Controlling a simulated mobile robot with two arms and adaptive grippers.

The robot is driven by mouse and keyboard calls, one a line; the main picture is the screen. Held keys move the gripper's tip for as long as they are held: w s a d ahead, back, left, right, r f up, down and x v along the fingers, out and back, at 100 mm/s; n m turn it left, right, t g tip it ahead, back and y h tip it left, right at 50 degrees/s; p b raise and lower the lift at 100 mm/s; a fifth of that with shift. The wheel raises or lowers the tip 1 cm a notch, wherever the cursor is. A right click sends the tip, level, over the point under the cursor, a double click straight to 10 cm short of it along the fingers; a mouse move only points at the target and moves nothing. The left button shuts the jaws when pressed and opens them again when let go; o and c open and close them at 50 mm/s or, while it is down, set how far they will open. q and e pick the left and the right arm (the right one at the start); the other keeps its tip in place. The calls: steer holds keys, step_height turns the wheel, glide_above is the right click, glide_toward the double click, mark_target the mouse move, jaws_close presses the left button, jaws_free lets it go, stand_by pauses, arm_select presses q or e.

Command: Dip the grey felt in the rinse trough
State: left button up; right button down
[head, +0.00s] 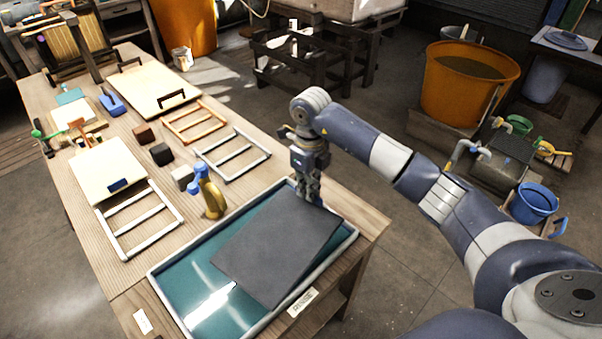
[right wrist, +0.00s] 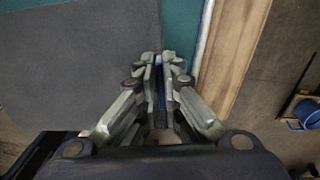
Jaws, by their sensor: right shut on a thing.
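The grey felt (head: 279,246) is a flat dark sheet, tilted across the right part of the rinse trough. The rinse trough (head: 188,276) is a shallow tray with a teal inside and a pale rim, at the near end of the table. My right gripper (head: 309,199) is shut on the felt at its far edge, near the trough's back right. In the right wrist view my gripper (right wrist: 160,88) is closed, with the felt (right wrist: 75,70) to its left and a strip of the trough's teal beyond. Whether the felt touches the trough's bottom cannot be told. My left gripper is not in view.
A yellow spray bottle (head: 211,196) with a blue head stands just behind the trough. Wooden frames (head: 140,222), boards (head: 150,88) and small blocks (head: 161,154) cover the rest of the table. An orange tub (head: 465,90) and a blue bucket (head: 535,201) stand on the right.

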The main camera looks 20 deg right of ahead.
arm_select(q)
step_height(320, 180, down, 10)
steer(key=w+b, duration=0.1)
steer(key=b, duration=0.9)
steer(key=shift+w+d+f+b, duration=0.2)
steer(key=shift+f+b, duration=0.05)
steer(key=shift+b, duration=0.05)
arm_select(e)
steer(key=shift+m, duration=0.9)
steer(key=shift+w+d+f, duration=0.1)
steer(key=shift+w+f, duration=0.1)
steer(key=shift+f, duration=2.2)
steer(key=shift+w+a+f, duration=0.1)
steer(key=shift+w+f, duration=0.1)
steer(key=shift+f, duration=2.25)
steer(key=shift+w+d+f, duration=0.1)
steer(key=shift+w+f, duration=0.1)
steer(key=shift+f, duration=2.2)
steer(key=shift+w+d+b, duration=0.3)
steer(key=shift+d, duration=0.4)
steer(key=shift+w+d+b, duration=0.25)
steer(key=shift+d+b, duration=0.05)
steer(key=shift+d, duration=0.4)
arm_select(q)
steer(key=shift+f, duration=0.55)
